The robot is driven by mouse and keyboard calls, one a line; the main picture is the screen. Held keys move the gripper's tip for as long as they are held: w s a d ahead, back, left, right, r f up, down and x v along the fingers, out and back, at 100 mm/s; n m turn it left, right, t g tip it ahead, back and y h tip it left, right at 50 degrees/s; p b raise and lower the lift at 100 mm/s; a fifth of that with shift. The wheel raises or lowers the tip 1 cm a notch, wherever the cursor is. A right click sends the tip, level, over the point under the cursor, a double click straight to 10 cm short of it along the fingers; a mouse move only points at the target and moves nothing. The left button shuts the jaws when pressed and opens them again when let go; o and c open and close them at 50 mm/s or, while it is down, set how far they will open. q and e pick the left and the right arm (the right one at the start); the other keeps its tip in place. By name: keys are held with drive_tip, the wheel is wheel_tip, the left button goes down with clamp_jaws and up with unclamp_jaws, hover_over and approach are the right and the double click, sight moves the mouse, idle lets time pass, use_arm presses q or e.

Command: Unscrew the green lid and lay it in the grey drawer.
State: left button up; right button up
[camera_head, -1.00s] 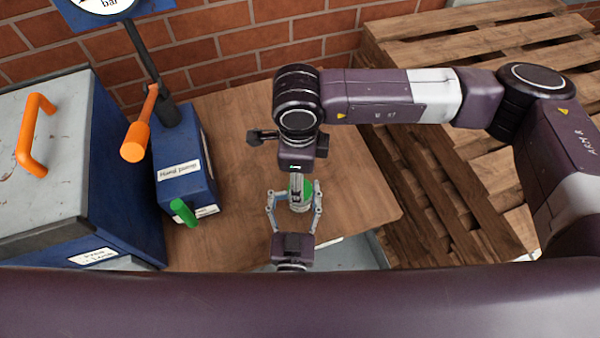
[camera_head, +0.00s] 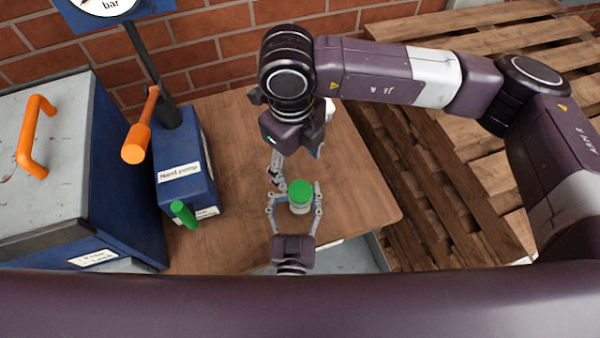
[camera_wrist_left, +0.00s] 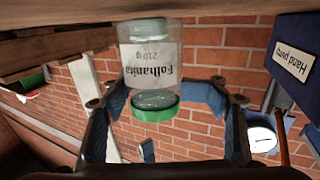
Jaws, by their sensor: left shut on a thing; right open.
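A clear jar (camera_wrist_left: 150,55) with a green lid (camera_head: 300,187) stands on the wooden table, near its front edge. The lid sits on the jar; whether it is loose cannot be told. The left wrist view shows the jar upside down, with a white label and the green lid (camera_wrist_left: 156,109) at the bottom. My left gripper (camera_head: 295,194) is shut around the jar from the front. My right gripper (camera_head: 295,171) is open and empty, tilted, just behind and above the lid. A grey surface, apparently the drawer (camera_head: 345,256), shows below the table's front edge, mostly hidden by my arm.
A blue hand pump (camera_head: 185,150) with orange and green handles stands left on the table (camera_head: 240,225). Left of it is a large blue and grey box (camera_head: 60,100) with an orange handle. Wooden pallets (camera_head: 470,180) lie to the right. A brick wall closes the back.

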sight(300, 190)
drive_tip(key=f, duration=1)
drive_tip(key=shift+w+d+f, duration=0.15)
drive_tip(key=shift+d+f, duration=0.05)
drive_tip(key=shift+f, duration=0.05)
drive_tip(key=shift+c, duration=0.2)
drive_tip(key=c, duration=1.5)
drive_tip(key=n, duration=0.5)
drive_tip(key=shift+n, duration=0.3)
drive_tip(key=shift+c, duration=0.2)
